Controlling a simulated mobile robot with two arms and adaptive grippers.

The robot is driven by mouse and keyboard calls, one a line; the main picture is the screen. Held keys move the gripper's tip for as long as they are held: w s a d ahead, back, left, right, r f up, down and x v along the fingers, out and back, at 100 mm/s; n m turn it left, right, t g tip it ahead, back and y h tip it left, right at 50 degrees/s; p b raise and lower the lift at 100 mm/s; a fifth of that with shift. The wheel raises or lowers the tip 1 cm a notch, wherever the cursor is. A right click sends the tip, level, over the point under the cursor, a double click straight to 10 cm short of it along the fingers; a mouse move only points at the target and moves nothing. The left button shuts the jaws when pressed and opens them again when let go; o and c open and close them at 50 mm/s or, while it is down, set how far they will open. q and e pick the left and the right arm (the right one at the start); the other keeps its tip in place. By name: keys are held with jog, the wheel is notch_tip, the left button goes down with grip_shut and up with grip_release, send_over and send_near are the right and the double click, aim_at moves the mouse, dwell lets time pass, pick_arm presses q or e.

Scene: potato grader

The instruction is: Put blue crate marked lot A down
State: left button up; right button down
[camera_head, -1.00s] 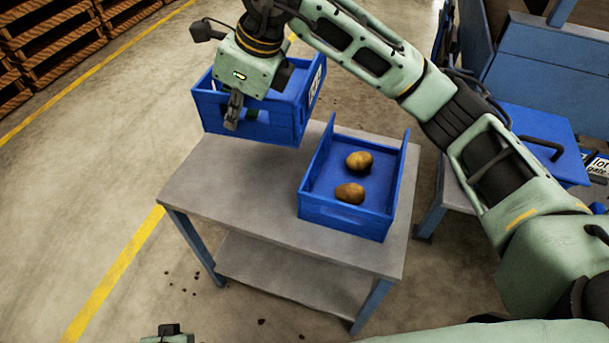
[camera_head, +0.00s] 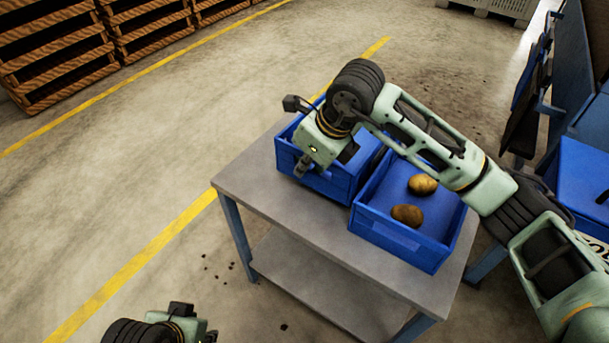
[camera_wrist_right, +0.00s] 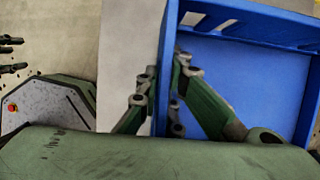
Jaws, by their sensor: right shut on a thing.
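My right gripper (camera_head: 302,168) is shut on the near wall of a blue crate (camera_head: 338,187). The crate is at the back left of the grey table (camera_head: 290,222), beside a second blue crate. It looks level and at or just above the table top; I cannot tell whether it touches. In the right wrist view the fingers (camera_wrist_right: 163,85) straddle the wall of the crate (camera_wrist_right: 240,38), and the inside that shows is empty. No lot label is readable on it now. Part of my left gripper (camera_head: 205,334) shows at the bottom left; its fingers are unclear.
The second blue crate (camera_head: 395,238) on the table holds two potatoes (camera_head: 423,184) (camera_head: 407,215). The table's front left is bare. Blue machinery (camera_head: 585,180) stands at the right. Wooden pallets (camera_head: 55,55) are at the far left, with open floor between.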

pick_arm(q)
jog(key=shift+f, duration=0.2)
pick_arm(e)
jog(key=shift+f, duration=1.5)
pick_arm(q)
jog(key=shift+f+b, duration=0.15)
jog(key=shift+b, duration=0.15)
pick_arm(e)
jog(key=shift+f, duration=0.1)
jog(key=c, duration=1.9)
grip_release()
